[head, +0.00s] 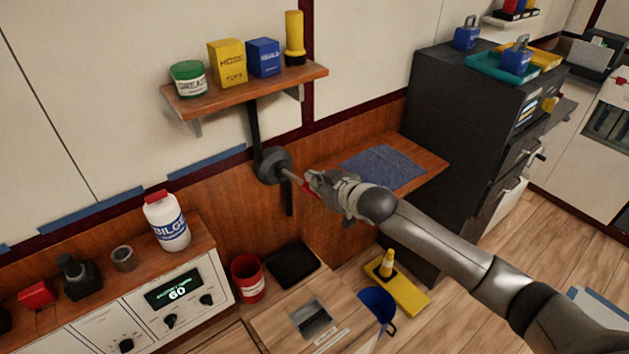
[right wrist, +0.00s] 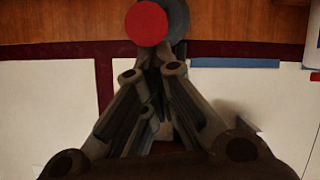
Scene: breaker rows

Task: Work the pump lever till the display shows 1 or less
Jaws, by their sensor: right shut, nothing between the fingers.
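The pump lever has a dark round hub (head: 272,165) on a black upright bar on the wall. A thin rod runs from the hub to a red grip (head: 309,189). In the right wrist view the red round end of the grip (right wrist: 146,23) shows just beyond the fingertips, with a grey disc behind it. My right gripper (head: 313,180) is shut and empty, close beside the red grip; I cannot tell whether they touch. The display (head: 173,288) on the white panel at lower left reads 60. My left gripper is not in view.
A wooden shelf (head: 245,92) with several containers hangs above the lever. A white bilge bottle (head: 167,222) stands on the counter at left. A dark cabinet (head: 441,136) stands at right, beside a ledge with a blue cloth (head: 383,166).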

